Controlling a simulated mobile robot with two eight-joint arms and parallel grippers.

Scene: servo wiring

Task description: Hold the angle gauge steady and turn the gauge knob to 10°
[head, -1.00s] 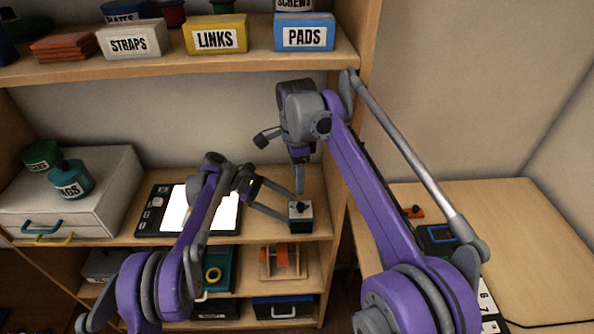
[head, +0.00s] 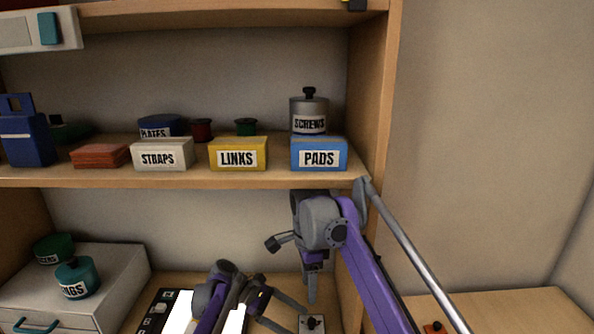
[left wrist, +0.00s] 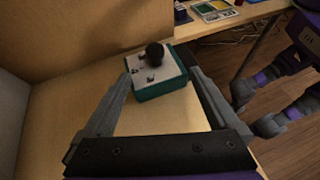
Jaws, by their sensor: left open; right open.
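The angle gauge (left wrist: 158,88) is a small teal box with a pale top and a round black knob (left wrist: 155,54). It stands on the wooden shelf, and its top shows at the bottom edge of the head view (head: 312,325). My left gripper (left wrist: 159,68) is open, with its fingers on either side of the gauge; I cannot tell whether they touch it. My right gripper (head: 312,299) points down just above the gauge. It is seen edge-on, open, with nothing visible in it.
A bright-screened tablet (head: 177,312) lies left of the gauge. The upper shelf (head: 200,180) holds labelled boxes above my arms. The cabinet's side panel (head: 375,110) stands close on the right.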

